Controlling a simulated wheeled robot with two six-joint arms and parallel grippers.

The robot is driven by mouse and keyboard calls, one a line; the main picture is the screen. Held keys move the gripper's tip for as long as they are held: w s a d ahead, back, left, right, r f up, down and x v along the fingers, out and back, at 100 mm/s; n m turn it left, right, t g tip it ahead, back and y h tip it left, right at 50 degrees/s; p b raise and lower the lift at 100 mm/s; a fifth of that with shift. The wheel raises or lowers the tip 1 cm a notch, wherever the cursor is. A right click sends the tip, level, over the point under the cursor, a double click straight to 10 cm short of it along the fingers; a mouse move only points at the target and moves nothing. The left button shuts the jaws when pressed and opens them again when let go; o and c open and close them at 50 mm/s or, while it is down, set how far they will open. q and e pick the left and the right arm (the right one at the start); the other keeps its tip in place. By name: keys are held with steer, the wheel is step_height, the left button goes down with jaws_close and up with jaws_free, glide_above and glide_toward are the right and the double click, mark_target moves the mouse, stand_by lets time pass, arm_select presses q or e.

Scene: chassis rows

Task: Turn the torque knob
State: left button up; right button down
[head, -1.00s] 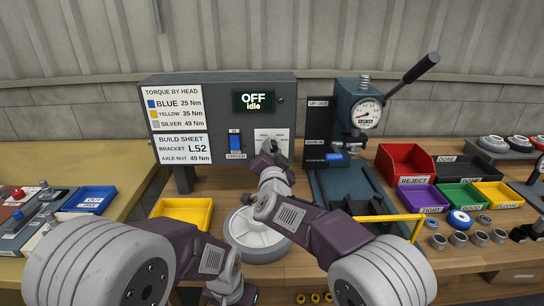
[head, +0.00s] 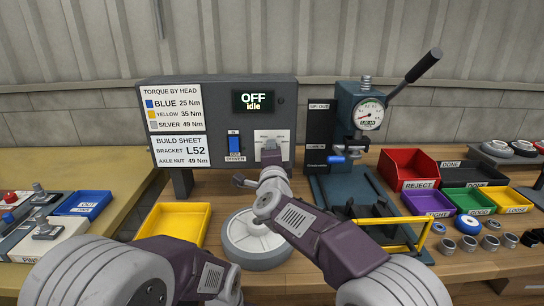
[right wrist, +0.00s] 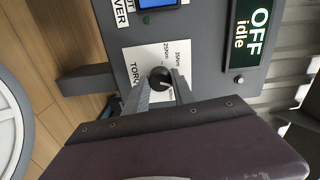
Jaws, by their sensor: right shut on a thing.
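The torque knob (right wrist: 160,78) is small, round and black, with a pale pointer mark, on a white label plate on the grey control box. In the right wrist view it sits between the two fingers of my right gripper (right wrist: 159,90), which is shut on it. In the head view my right gripper (head: 270,158) is up against the label plate (head: 283,138) and hides the knob. The display (head: 254,101) reads "OFF" and "idle". My left arm is low at the bottom left of the head view, with its fingers out of frame.
A blue driver switch (head: 235,145) is just left of the label plate. A wheel (head: 235,250) and a yellow tray (head: 177,222) lie below on the bench. A press (head: 357,115) with a long lever stands to the right, beside coloured bins.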

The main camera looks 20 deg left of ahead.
steer(key=shift+f+m, duration=0.1)
steer(key=shift+m, duration=0.2)
stand_by(0.4)
steer(key=c, duration=1.1)
jaws_free()
steer(key=shift+o, duration=0.2)
steer(key=shift+s, duration=0.1)
steer(key=v, duration=0.9)
steer(key=shift+b, duration=0.4)
